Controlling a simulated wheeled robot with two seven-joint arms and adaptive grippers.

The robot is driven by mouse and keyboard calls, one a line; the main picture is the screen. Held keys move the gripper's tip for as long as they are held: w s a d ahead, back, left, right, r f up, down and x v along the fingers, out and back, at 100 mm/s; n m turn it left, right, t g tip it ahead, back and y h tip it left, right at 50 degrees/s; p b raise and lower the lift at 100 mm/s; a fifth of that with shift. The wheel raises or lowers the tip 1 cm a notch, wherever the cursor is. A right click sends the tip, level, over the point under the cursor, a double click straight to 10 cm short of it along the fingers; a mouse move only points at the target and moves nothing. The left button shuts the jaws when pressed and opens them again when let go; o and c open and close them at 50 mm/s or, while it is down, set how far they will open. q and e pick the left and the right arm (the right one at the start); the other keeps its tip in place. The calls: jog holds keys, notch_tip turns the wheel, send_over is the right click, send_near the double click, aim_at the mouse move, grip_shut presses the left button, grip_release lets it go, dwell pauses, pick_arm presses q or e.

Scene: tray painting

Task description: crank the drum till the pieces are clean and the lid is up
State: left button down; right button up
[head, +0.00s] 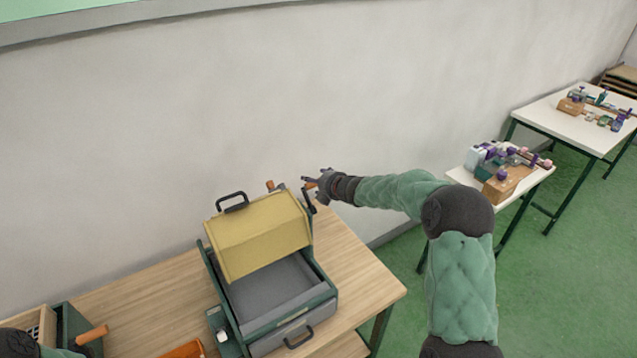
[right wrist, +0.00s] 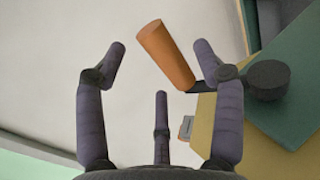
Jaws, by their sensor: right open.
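The drum machine (head: 330,296) stands on the wooden table, a dark green box with a grey front. Its yellow lid (head: 258,238), with a black handle (head: 232,203), is raised and tilted. The grey interior (head: 272,290) below looks empty; I see no pieces in it. The crank has an orange grip (right wrist: 165,55) on a black arm, joined to a black hub (right wrist: 267,80) on the green side. My right gripper (right wrist: 160,60) is open, its fingers spread around the orange grip without visibly closing on it. In the head view, my right gripper (head: 310,183) is at the machine's back right. My left gripper is out of view.
An orange-handled tool and a box (head: 40,325) stand at the table's left end. Another orange item (head: 184,349) lies at the front edge. Bare wood (head: 365,277) is free right of the machine. Two white tables (head: 572,125) with bottles stand farther right.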

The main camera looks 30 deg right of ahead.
jog(key=s+d+r+p, duration=0.1)
jog(key=s+r+p, duration=0.2)
jog(key=s+r, duration=0.1)
jog(key=shift+s+d+r+p, duration=0.2)
jog(key=shift+s+d+p, duration=0.15)
jog(key=shift+s, duration=0.5)
dwell(0.3)
